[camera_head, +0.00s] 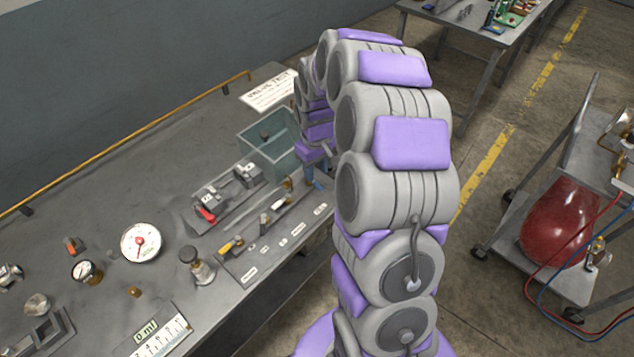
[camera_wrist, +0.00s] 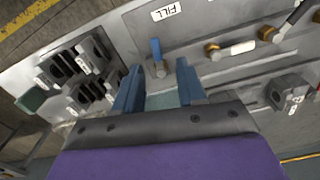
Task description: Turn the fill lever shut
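The fill lever (camera_wrist: 156,48) is a small blue handle in the wrist view, standing on a grey panel just below a white label (camera_wrist: 167,12) that reads FILL. My gripper (camera_wrist: 160,84) is open, with two blue fingers spread apart. The lever is just beyond the fingertips, in line with the gap between them. I see no contact, and nothing is held. In the head view my gripper (camera_head: 312,174) is small and mostly covered by my arm over the bench's right edge, and I cannot make out the lever clearly there.
Beside the lever are a brass valve (camera_wrist: 212,50) and black sockets (camera_wrist: 75,68). The bench (camera_head: 85,195) carries a glass tank (camera_head: 268,150), a dial gauge (camera_head: 141,243) and a red-handled block (camera_head: 208,213). A cart with a red vessel (camera_head: 560,222) stands right.

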